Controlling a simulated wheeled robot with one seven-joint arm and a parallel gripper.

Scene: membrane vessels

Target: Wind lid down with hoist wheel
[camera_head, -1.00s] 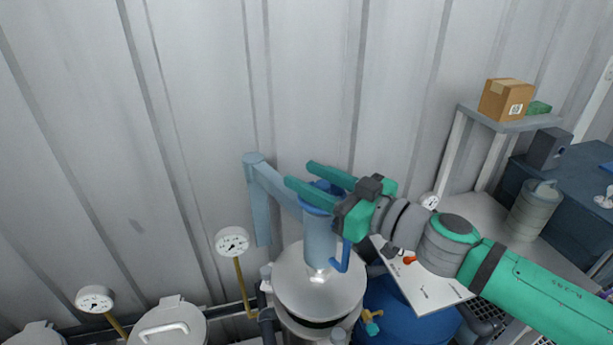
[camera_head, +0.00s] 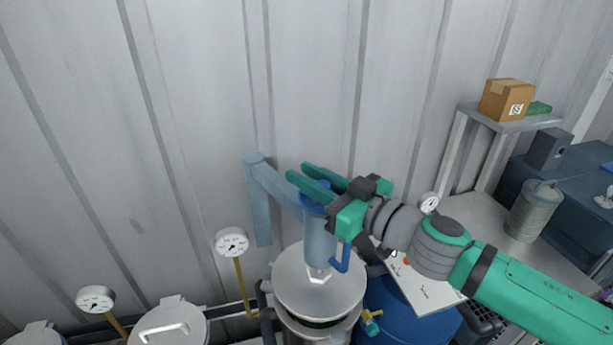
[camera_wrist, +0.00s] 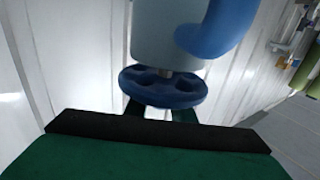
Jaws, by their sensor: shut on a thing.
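The blue hoist wheel (camera_head: 314,196) sits at the top of the light-blue hoist cylinder (camera_head: 319,238), partly hidden by my gripper. My gripper (camera_head: 297,171) is shut on the wheel, its two green fingers reaching past it. In the wrist view the wheel (camera_wrist: 163,87) shows its spokes, with the fingers partly behind its rim. The round metal lid (camera_head: 300,290) hangs below the cylinder, over the vessel (camera_head: 312,328). A narrow dark gap shows between the lid and the vessel at the front.
A light-blue bracket arm (camera_head: 262,200) carries the hoist by the corrugated wall. A pressure gauge (camera_head: 232,241) stands left of the lid. A blue drum (camera_head: 405,315) and a white board (camera_head: 428,285) are at right. A shelf (camera_head: 510,122) holds a cardboard box (camera_head: 505,99).

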